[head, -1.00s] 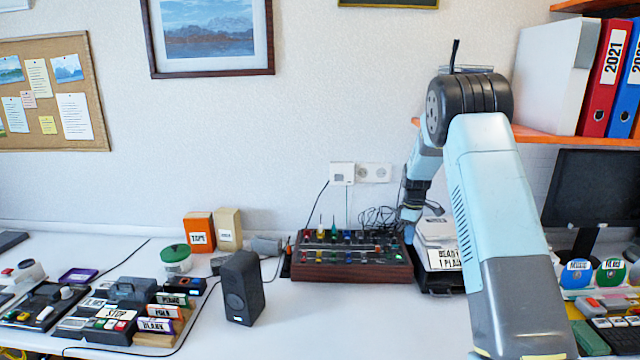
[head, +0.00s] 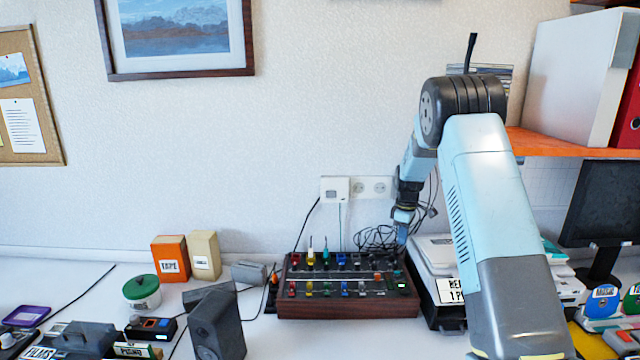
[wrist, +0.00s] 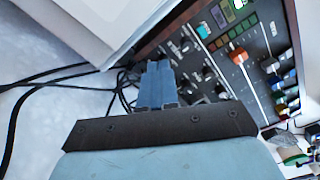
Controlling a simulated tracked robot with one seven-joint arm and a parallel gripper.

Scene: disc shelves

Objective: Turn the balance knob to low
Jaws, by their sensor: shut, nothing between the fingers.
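The dark mixer panel (head: 345,301) with a wooden front stands on the white table in the head view, with rows of coloured knobs and sliders. My gripper (head: 402,238) is just above its back right corner. In the wrist view the panel (wrist: 222,66) lies to the upper right, with black knobs, a teal knob (wrist: 203,31) and an orange slider cap (wrist: 238,56). My gripper's blue fingers (wrist: 157,86) are shut together and empty, beside the panel's dark knobs. The labels are too small to read, so I cannot tell which knob is balance.
A black speaker (head: 216,325) stands left of the panel. A pale device (head: 436,262) stands close on the right. Black cables (head: 378,238) lie behind the panel. Orange (head: 170,259) and beige (head: 205,255) boxes stand further left. An orange shelf (head: 560,144) is above on the right.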

